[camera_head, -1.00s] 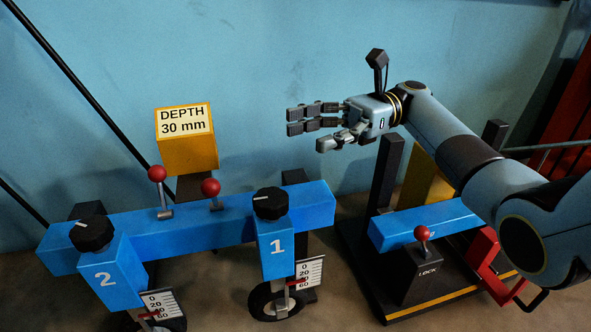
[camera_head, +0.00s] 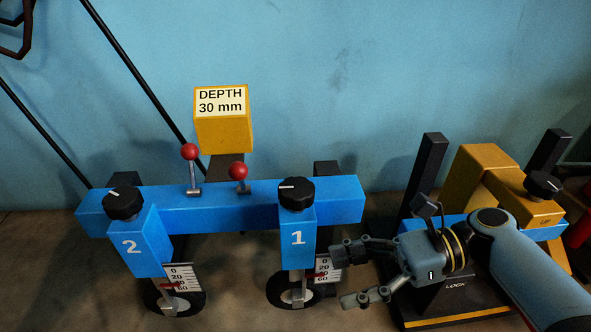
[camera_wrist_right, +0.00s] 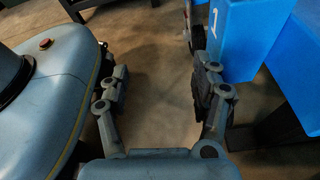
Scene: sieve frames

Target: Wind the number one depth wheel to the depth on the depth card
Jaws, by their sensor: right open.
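The number one depth wheel is a black knob (camera_head: 297,193) with a white pointer line, on top of the blue block marked 1 (camera_head: 297,240). Its pointer points left. Beside that block a white scale (camera_head: 325,267) with a red marker is partly hidden by my right gripper. The yellow depth card box (camera_head: 222,122) reads "DEPTH 30 mm". My right gripper (camera_head: 352,275) is open and empty, low and to the right of block 1. In the right wrist view its fingers (camera_wrist_right: 160,90) are apart, with blue block 1 (camera_wrist_right: 240,40) just beyond the right finger. My left gripper is out of view.
The number two knob (camera_head: 123,203) stands on the left block, above its own scale (camera_head: 180,275). Two red-balled levers (camera_head: 190,152) rise from the blue beam (camera_head: 215,195). At right stand a yellow unit (camera_head: 530,205) and a dark LOCK box (camera_head: 455,285).

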